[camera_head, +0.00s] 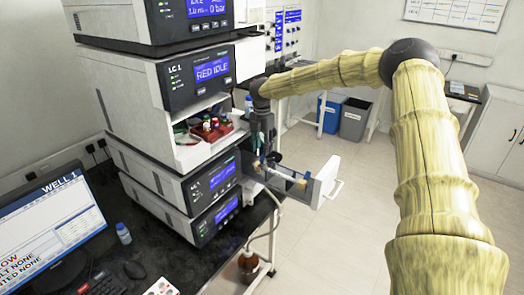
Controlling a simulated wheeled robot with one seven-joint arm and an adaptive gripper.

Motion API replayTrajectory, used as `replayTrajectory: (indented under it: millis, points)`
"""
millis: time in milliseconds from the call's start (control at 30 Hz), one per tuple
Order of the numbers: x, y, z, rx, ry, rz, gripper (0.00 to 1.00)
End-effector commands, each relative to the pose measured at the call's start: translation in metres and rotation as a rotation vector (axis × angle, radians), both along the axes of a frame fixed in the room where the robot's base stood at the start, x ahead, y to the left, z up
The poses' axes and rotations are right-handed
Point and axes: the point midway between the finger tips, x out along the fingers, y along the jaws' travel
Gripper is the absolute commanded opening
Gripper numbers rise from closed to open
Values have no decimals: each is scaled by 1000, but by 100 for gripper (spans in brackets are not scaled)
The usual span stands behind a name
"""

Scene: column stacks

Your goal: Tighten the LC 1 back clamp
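The LC 1 stack (135,100) stands on the bench at the left, with "LC 1" labels and a "RED IDLE" display. A narrow drawer with a white front and handle (326,182) sticks out to the right of the stack. A thin column with blue parts (284,174) seems to lie along it, with small tan pieces near its ends. The back clamp is too small and too covered to make out clearly. My gripper (262,158) is dark, points down and is over the drawer's inner end, close to the stack. Its fingers are too small to read, and contact cannot be told.
An open shelf in the stack holds a red tray (212,131) of small bottles. A brown bottle (248,267) with tubing hangs or stands below the drawer. A monitor (50,225) and small blue-capped bottle (123,233) are on the dark bench. The floor right of the drawer is clear.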

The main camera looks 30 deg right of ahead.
Motion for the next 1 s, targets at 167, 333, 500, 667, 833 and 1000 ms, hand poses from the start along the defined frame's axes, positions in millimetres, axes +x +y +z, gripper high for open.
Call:
replayTrajectory:
  millis: [167, 333, 500, 667, 833, 1000]
  points:
    - [-4, -3, -22, -1, 5, -2, 39]
    - [-2, -1, -34, 0, 3, -1, 39]
    - [-1, -1, -36, 0, 0, -1, 39]
    - [-1, -1, -36, 0, -1, -1, 39]
    - [-1, -1, -36, 0, -1, -1, 14]
    - [-1, -2, -36, 0, -1, -1, 0]
